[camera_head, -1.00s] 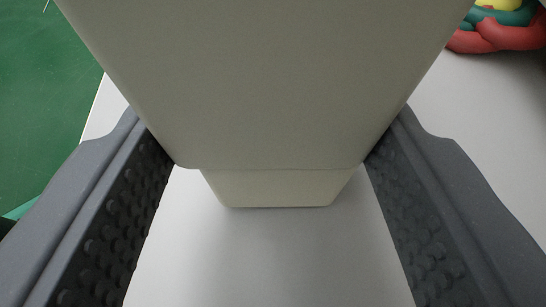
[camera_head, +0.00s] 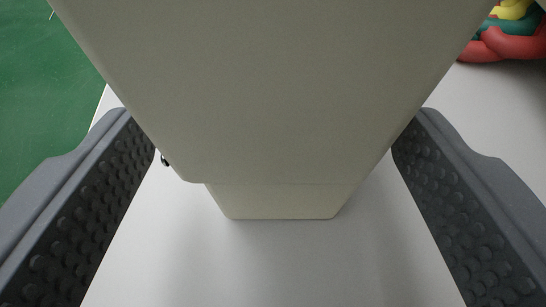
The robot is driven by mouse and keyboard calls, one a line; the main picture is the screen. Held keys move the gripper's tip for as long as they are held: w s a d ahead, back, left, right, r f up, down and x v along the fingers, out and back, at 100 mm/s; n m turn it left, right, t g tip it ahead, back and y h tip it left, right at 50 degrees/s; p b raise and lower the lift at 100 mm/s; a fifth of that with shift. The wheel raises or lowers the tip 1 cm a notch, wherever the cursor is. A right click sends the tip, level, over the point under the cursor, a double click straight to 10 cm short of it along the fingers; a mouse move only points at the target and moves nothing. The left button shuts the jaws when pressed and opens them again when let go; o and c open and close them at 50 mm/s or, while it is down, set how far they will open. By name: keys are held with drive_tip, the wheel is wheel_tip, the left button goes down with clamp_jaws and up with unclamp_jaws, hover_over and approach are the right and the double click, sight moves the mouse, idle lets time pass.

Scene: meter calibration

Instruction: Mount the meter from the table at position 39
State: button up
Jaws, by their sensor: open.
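A large beige box-like body, which looks like the meter (camera_head: 275,95), fills the upper middle of the view, very close to the camera. Its narrower lower part (camera_head: 280,202) shows below it. My gripper (camera_head: 272,125) is open, with one dark studded finger on each side of the meter's lower end. Narrow gaps show between the fingers and the meter's sides. The meter's top and most of its front are cut off by the frame. No position number is visible.
The white table surface (camera_head: 265,270) lies below and around the meter. Red, green and yellow coils (camera_head: 505,40) lie at the upper right. A green surface (camera_head: 40,100) lies beyond the table's left edge. The table in front of the meter is clear.

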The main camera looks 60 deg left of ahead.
drive_tip(key=shift+r+p, duration=0.2)
drive_tip(key=shift+p, duration=0.5)
drive_tip(key=p+v, duration=0.2)
drive_tip(key=v, duration=1.1)
drive_tip(key=shift+s+d, duration=0.2)
drive_tip(key=shift+s, duration=0.3)
